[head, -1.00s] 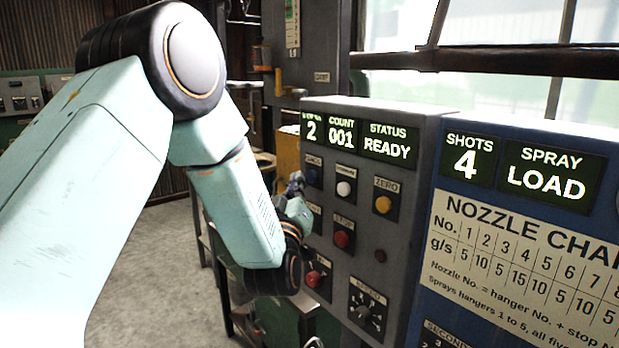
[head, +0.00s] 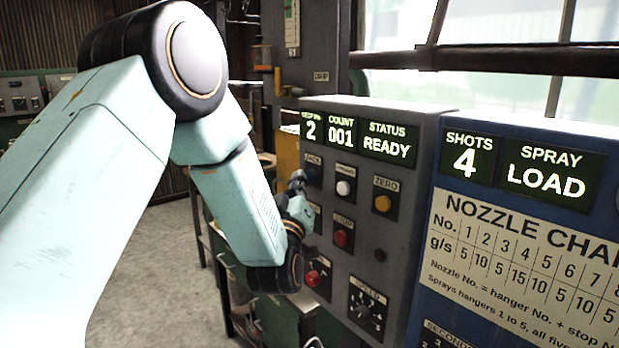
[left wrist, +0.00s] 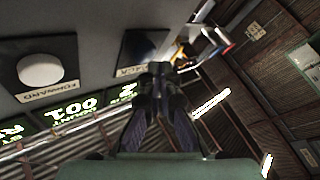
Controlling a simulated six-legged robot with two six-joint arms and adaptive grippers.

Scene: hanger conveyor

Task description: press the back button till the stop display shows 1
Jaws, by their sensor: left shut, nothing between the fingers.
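The grey panel's stop display (head: 311,129) shows 2. The dark blue back button (head: 313,176) sits below it on the panel, its label reading BACK in the left wrist view, where the button (left wrist: 142,44) also shows, dark and partly shaded. My left gripper (head: 298,180) is shut and empty, just left of the back button in the head view. In the left wrist view its closed fingertips (left wrist: 160,72) are beside the BACK label. I cannot tell whether they touch the panel. My right gripper is in neither view.
The white forward button (head: 344,188), yellow zero button (head: 383,204) and red stop button (head: 341,239) are close by. The count display (head: 341,131) reads 001 and the status display (head: 389,140) READY. A blue panel (head: 520,240) stands at right, showing SHOTS 4 and LOAD.

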